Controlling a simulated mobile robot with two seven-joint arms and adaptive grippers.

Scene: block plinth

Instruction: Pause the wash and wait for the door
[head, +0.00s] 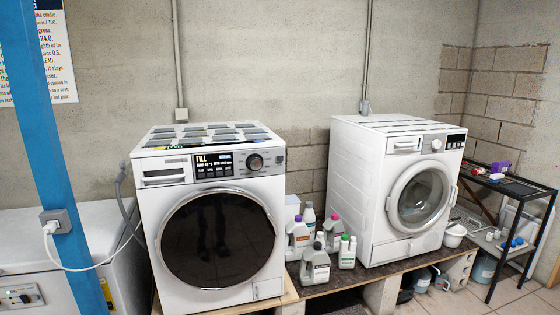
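A white washing machine (168,290) stands at the centre left with its large dark round door (218,238) shut. Its lit display (214,164) reads "FILL" in large letters, with smaller text below that looks like a temperature. A round dial (256,162) sits right of the display. A second white machine (352,195) stands to the right, with a round glass door (420,196) that looks shut and a small display (455,141). Which machine the task means is not marked. Neither of my grippers shows in the head view.
Several detergent bottles (315,262) stand between the machines on a wooden board (345,275) over concrete blocks. A blue post (55,140) with a plugged-in socket (56,221) rises at the left, before a white chest (92,225). A black shelf rack (510,184) stands at right. Tiled floor (470,300) is free there.

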